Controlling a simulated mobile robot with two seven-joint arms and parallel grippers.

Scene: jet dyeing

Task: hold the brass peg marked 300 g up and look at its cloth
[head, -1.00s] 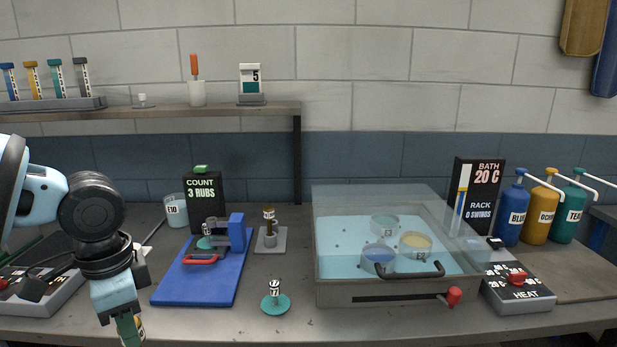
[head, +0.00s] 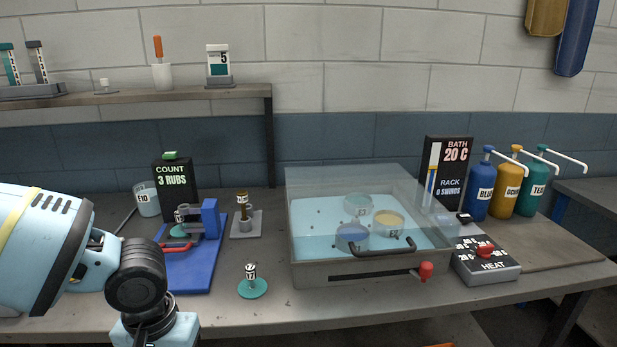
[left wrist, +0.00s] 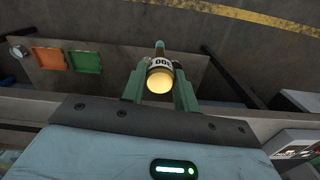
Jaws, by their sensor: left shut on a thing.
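The brass peg (left wrist: 160,81) is between the green fingers of my left gripper (left wrist: 161,90) in the left wrist view. Its round yellowish end faces the camera, and its white band reads like 300 upside down. The gripper is shut on the peg. In the head view my left wrist is at the lower left; the fingers and peg are below the picture's edge. My right gripper is not in view.
A blue rubbing stand (head: 190,262), a brass-topped peg on a grey stand (head: 246,225) and a teal-footed peg (head: 252,285) are on the bench. A water bath (head: 350,275) stands centre. The wrist view shows orange (left wrist: 49,59) and green (left wrist: 86,60) trays.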

